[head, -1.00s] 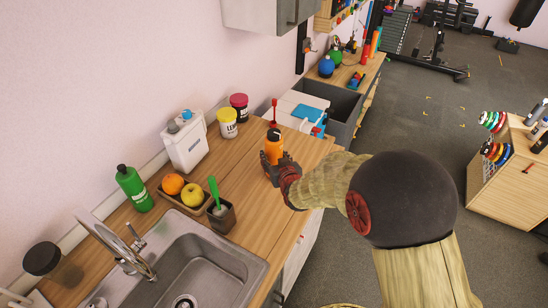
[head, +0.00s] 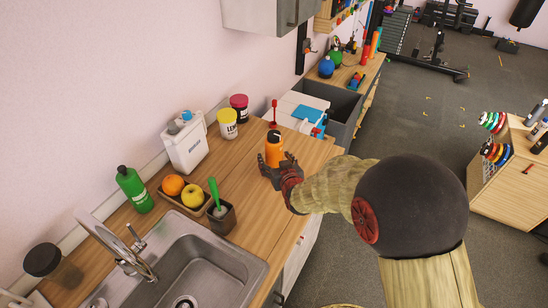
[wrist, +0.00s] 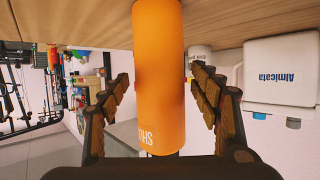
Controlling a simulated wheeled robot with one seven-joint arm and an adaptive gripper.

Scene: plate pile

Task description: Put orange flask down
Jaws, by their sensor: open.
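The orange flask (head: 273,150) with a black cap stands upright on the wooden counter (head: 253,213), near its right edge. In the wrist view, which is upside down, the flask (wrist: 159,70) fills the middle and its base meets the counter. My gripper (head: 279,167) is open beside the flask. In the wrist view, its two fingers (wrist: 161,78) lie on either side of the flask, with gaps between them and its sides. The flask's lower part is partly hidden by a finger in the head view.
The counter left of the flask is clear.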

